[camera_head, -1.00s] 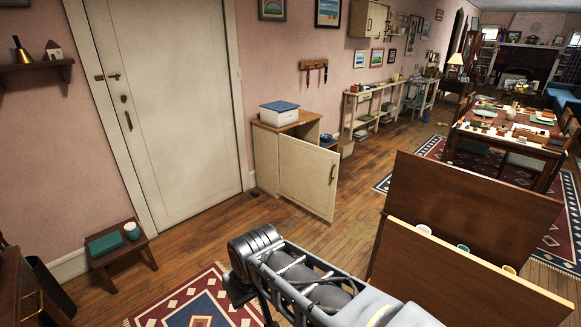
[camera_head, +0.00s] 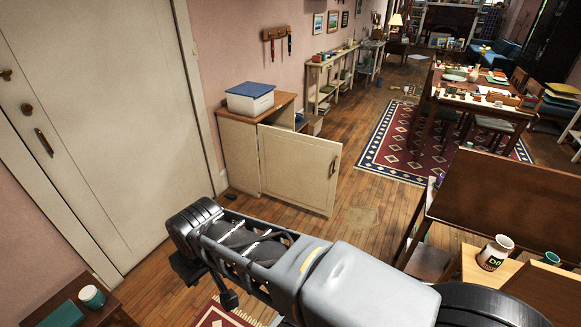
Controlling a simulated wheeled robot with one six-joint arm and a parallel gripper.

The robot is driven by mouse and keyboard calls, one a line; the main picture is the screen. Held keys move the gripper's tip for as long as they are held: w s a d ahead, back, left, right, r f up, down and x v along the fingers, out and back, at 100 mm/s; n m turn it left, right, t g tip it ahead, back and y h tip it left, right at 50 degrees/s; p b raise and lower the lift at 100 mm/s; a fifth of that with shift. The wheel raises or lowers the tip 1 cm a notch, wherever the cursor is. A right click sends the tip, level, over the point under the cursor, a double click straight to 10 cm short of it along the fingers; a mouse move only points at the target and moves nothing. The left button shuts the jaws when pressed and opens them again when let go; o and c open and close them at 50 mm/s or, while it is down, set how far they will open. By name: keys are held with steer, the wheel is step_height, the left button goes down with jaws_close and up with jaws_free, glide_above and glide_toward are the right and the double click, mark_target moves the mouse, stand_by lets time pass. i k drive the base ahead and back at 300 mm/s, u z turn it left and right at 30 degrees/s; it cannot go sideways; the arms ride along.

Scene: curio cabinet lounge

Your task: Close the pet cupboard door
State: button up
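The pet cupboard (camera_head: 239,157) is a low cream cabinet with a wooden top against the pink wall, right of the white door. Its cream door (camera_head: 297,170) stands swung wide open toward the room, with a dark vertical handle (camera_head: 333,166) near its free edge. Part of the inside shows behind the door's upper edge. A white box with a blue lid (camera_head: 250,98) sits on top. My arm crosses the lower middle of the view in front of the cupboard, apart from it. My gripper's fingertips cannot be made out.
A shelf table holding a mug (camera_head: 494,252) stands at the lower right. A small stool (camera_head: 105,308) is at the lower left.

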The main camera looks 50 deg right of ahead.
mark_target(300, 169)
steer(key=z, duration=1.55)
steer(key=i, duration=2.3)
steer(key=z, duration=0.25)
